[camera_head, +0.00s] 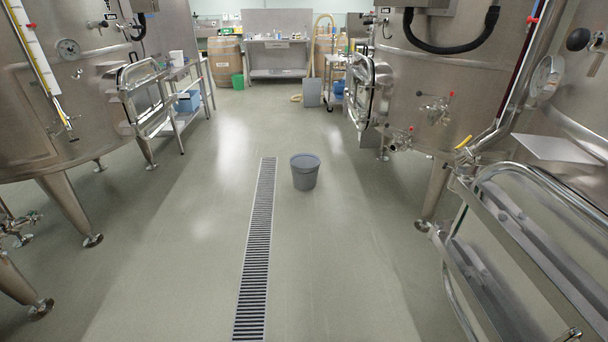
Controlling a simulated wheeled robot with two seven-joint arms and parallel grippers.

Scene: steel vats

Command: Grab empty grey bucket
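A grey bucket (305,172) stands upright on the floor near the middle of the aisle, just right of the floor drain. Its top looks grey, and I cannot tell from here whether it is empty. Another grey container (312,92) stands far back near the end of the aisle. Neither of my grippers shows in the head view.
A long drain grate (257,250) runs along the floor. Steel vats on legs line the left (70,100) and right (425,85) sides.

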